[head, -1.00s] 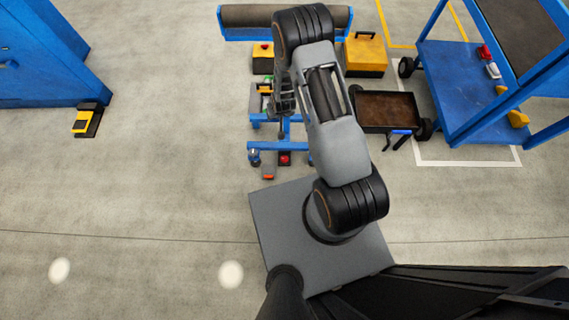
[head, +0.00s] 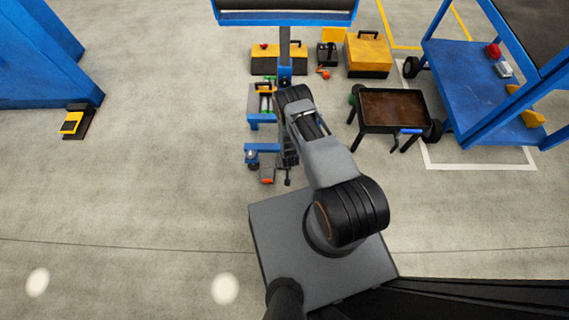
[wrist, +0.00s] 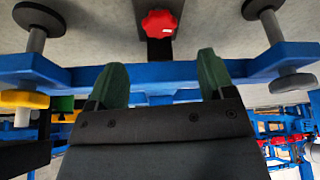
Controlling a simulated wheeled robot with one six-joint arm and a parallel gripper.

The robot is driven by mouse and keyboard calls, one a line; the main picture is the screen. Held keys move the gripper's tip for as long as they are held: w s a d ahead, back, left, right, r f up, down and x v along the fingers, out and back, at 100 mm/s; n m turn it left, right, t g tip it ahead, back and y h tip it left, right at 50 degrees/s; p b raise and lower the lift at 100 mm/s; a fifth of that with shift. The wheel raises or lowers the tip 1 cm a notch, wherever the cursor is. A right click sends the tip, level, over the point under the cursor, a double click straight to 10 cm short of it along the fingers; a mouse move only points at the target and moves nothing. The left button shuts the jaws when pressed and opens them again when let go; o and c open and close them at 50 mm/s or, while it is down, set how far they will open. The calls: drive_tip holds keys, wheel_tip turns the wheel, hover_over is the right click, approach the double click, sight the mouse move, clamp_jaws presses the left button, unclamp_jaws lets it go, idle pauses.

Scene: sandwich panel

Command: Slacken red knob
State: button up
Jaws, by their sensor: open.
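The red knob (wrist: 160,22) is a lobed knob on a dark mount, at the top middle of the wrist view. It stands beyond the blue beam (wrist: 155,75). My gripper (wrist: 161,70) is open, with two green fingertips spread apart and nothing between them. The knob lies ahead of the fingertips and about midway between their lines, apart from them.
Grey posts with round feet (wrist: 290,82) stand on both sides of the beam. A black cart (head: 393,108) and yellow toolbox (head: 367,55) stand to the right.

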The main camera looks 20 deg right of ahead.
drive_tip(key=b+x, duration=0.3)
drive_tip(key=x, duration=0.5)
drive_tip(key=shift+c, duration=0.4)
drive_tip(key=c, duration=0.8)
drive_tip(key=shift+n+b, duration=0.45)
drive_tip(key=shift+n, duration=0.15)
drive_tip(key=shift+c, duration=0.2)
drive_tip(key=shift+y, duration=0.3)
drive_tip(key=o, duration=0.9)
